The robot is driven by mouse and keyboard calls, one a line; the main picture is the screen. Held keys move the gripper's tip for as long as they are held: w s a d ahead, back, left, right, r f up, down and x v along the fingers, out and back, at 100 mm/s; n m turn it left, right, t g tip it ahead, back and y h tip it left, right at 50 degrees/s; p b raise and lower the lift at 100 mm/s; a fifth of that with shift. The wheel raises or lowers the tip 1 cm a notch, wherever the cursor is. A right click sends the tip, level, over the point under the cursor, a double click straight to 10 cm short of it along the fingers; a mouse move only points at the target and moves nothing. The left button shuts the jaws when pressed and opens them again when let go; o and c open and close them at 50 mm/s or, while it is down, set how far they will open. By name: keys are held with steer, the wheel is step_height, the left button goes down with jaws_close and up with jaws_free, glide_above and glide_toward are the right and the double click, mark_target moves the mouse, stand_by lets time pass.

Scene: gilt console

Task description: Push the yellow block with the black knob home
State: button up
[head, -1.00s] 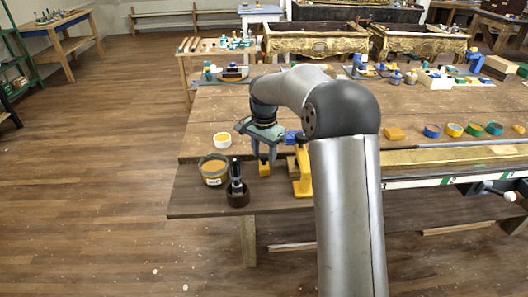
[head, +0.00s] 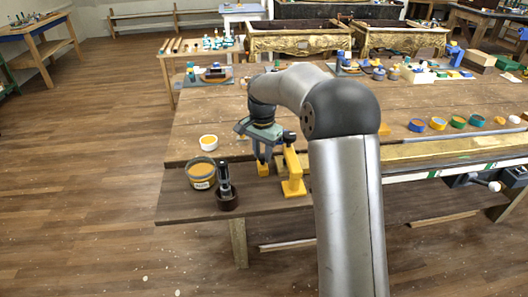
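A yellow upright piece with a foot (head: 292,186) stands near the front edge of the wooden bench, and a black knob (head: 290,136) shows at its top. My gripper (head: 262,160) points down just left of it, with a visible gap between them. A small yellow piece (head: 263,170) shows right at the fingertips. I cannot tell whether it is held or part of the fingers. The finger gap is too small to read. My arm covers the bench to the right of the yellow block.
A tin with yellow-orange contents (head: 201,173), a dark brush-like tool in a round brown base (head: 226,190) and a white bowl (head: 208,142) stand left of my gripper. Several small coloured pots (head: 438,124) line the bench at right. A gilt rail (head: 440,157) runs along the right.

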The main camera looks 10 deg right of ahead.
mark_target(262, 156)
steer(key=o, duration=0.3)
step_height(262, 156, up, 18)
steer(key=shift+f, duration=0.25)
stand_by(0.3)
